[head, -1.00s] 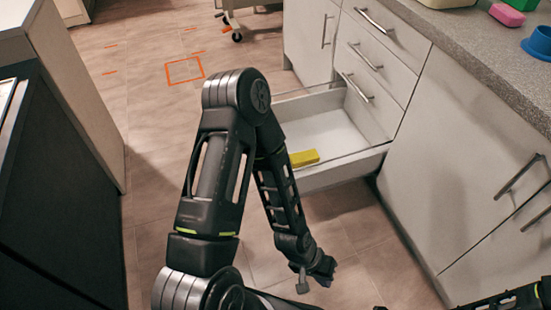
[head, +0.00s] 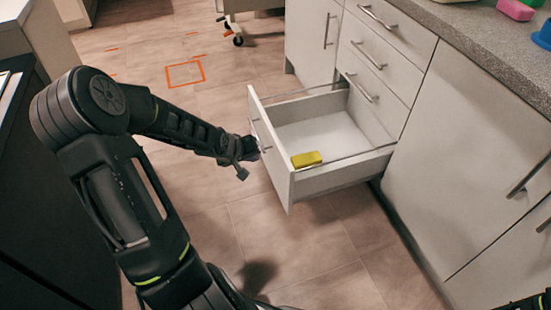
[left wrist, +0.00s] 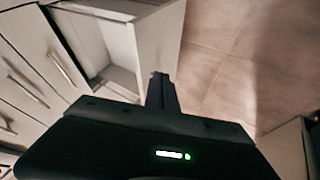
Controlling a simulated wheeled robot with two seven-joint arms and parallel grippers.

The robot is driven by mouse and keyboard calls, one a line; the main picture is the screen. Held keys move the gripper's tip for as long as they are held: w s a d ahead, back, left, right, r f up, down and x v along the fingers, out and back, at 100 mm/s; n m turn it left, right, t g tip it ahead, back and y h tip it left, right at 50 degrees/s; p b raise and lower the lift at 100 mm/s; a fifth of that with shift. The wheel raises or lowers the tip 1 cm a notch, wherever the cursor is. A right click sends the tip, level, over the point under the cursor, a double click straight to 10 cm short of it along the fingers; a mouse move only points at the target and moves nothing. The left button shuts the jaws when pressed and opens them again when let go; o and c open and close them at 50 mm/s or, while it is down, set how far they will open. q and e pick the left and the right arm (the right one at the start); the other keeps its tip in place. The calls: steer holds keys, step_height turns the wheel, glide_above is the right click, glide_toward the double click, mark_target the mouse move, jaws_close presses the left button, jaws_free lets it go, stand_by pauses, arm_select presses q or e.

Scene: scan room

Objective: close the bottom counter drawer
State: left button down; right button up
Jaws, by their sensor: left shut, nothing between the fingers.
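The bottom counter drawer (head: 335,178) is pulled out from the white counter in the head view. A yellow block (head: 306,159) lies inside it near the front. My left gripper (head: 242,172) is shut and empty, just left of the drawer's front panel, near its handle (head: 265,145). I cannot tell whether it touches the panel. In the left wrist view the drawer (left wrist: 122,77) shows beyond the gripper (left wrist: 160,78), partly hidden by the gripper body. My right gripper is not in view; only a bit of dark arm shows at the lower right corner.
Closed drawers (head: 368,55) sit above the open one, with a closed cabinet door (head: 460,150) to the right. A dark cabinet (head: 50,230) stands at the left. The tiled floor (head: 300,245) in front is clear. A wheeled cart (head: 237,22) stands at the back.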

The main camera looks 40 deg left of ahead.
mark_target(281, 160)
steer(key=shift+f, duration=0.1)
